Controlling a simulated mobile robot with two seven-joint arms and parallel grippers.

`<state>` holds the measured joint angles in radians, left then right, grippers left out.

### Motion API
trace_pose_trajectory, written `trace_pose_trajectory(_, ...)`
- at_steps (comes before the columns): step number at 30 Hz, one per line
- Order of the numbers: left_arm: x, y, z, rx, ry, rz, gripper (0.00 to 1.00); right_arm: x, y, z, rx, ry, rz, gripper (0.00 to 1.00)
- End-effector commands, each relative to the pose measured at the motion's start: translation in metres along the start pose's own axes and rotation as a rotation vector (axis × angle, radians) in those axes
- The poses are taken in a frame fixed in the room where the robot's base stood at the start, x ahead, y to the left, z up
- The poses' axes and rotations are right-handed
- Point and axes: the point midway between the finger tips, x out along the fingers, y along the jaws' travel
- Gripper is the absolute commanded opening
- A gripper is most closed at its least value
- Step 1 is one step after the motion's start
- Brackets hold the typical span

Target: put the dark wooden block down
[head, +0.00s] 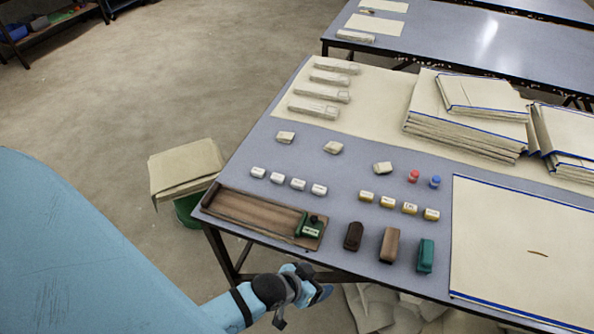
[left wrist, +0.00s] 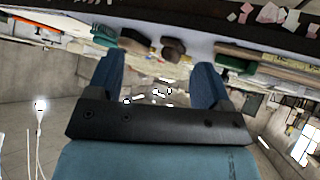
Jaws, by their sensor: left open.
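The dark wooden block (head: 353,236) stands on the grey-blue table (head: 330,175) near its front edge, between the wooden tray and a lighter brown block (head: 389,245). A dark block, apparently the same one, shows at the top of the left wrist view (left wrist: 172,48). My left gripper (head: 305,292) is in front of the table's front edge, below and left of the block in the head view, and apart from it. Its two blue fingers are spread with nothing between them in the left wrist view (left wrist: 158,72). My right gripper is not in view.
A long wooden tray (head: 250,209) with a green stamp-like item (head: 310,227) at its right end lies to the left. A green block (head: 426,256) stands to the right. Small labelled blocks sit behind. A large cream sheet (head: 520,250) covers the right side.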

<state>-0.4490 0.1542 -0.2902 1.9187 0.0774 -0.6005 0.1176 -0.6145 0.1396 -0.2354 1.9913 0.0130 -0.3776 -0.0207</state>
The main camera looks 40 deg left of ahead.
Motion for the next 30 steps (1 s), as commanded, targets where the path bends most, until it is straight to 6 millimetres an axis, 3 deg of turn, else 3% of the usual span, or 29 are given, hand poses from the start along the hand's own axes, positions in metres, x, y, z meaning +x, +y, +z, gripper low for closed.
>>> trace_pose_trajectory(3,-0.03,-0.004,0.014,0.073,0.087,-0.029,0.73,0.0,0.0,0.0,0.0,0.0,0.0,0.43)
trace_pose_trajectory(6,-0.044,-0.006,0.017,0.117,0.131,-0.045,0.73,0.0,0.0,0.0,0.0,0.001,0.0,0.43)
trace_pose_trajectory(17,-0.05,-0.007,0.017,0.135,0.15,-0.052,0.73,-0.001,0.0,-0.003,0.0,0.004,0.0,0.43)
trace_pose_trajectory(20,-0.057,-0.005,0.01,0.135,0.15,-0.052,0.73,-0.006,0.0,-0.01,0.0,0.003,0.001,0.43)
trace_pose_trajectory(30,-0.099,0.001,-0.035,0.133,0.152,-0.061,0.73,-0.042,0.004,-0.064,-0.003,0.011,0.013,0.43)
